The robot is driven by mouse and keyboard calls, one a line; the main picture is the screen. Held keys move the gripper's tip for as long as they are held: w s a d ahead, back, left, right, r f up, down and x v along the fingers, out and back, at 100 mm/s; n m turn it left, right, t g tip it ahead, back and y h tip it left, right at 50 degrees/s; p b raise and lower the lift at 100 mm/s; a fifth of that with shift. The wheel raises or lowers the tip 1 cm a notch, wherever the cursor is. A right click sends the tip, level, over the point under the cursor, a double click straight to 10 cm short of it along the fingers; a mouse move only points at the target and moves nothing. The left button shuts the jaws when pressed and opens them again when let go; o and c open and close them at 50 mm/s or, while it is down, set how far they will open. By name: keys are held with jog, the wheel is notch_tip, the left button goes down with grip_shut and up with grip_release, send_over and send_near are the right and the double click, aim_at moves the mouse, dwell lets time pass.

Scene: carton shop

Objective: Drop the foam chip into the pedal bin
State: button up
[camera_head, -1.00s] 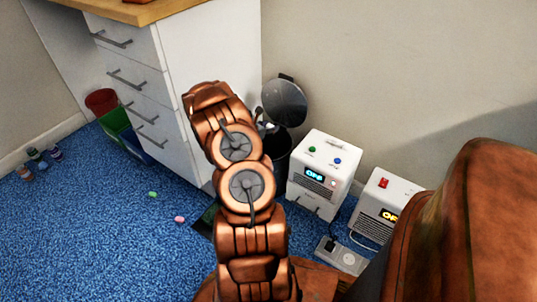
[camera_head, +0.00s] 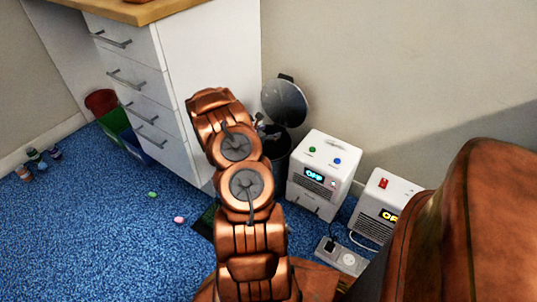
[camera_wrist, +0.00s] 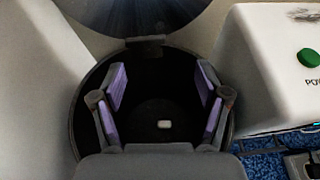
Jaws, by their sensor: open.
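The pedal bin (camera_head: 279,160) is dark and stands between the drawer cabinet and a white box, its round lid (camera_head: 285,102) raised against the wall. My gripper (camera_head: 262,127) is at the bin's mouth, mostly hidden behind my arm in the head view. In the wrist view my gripper (camera_wrist: 162,105) is open, its purple-padded fingers apart over the bin's dark opening (camera_wrist: 82,125). A small pale foam chip (camera_wrist: 164,124) shows inside the bin, between and below the fingers, touching neither. The chip is hidden in the head view.
White boxes with displays (camera_head: 322,175) (camera_head: 385,210) stand right of the bin, near a power strip (camera_head: 341,256). The white drawer cabinet (camera_head: 205,90) is close on the left. A green piece (camera_head: 152,195) and a pink piece (camera_head: 179,220) lie on open blue carpet.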

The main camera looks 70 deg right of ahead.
jog(key=v, duration=1.2)
jog(key=shift+f, duration=0.1)
dwell(0.4)
jog(key=s+a+r+m+g+y+p, duration=0.1)
jog(key=a+r+m+p, duration=0.35)
jog(key=r, duration=0.75)
jog(key=s+a+r+m+g+p, duration=0.1)
jog(key=s+a+r+m+p, duration=0.15)
jog(key=a+r+p, duration=0.65)
jog(key=s+a+r+m+g+y+p, duration=0.15)
jog(key=r+m, duration=0.25)
jog(key=r, duration=1.1)
jog(key=s+a+r+m+t+y+p, duration=0.1)
jog(key=a+r+p, duration=0.5)
jog(key=a, duration=0.7)
jog(key=s+a+r+m+t+y+p, duration=0.1)
jog(key=s+a+r+y+p, duration=0.3)
jog(key=a, duration=0.9)
jog(key=s+a+r+m+t+y+p, duration=0.1)
jog(key=s+a+r+t+y+p, duration=0.2)
jog(key=a+r+p, duration=0.6)
jog(key=a+r+y, duration=0.2)
jog(key=a+r, duration=0.2)
jog(key=shift+s+a+m+p, duration=0.15)
jog(key=shift+s+m+p, duration=0.05)
jog(key=shift+m+p, duration=0.2)
jog(key=shift+s+a+r, duration=0.15)
jog(key=shift+s+a, duration=0.05)
jog(key=shift+a, duration=0.3)
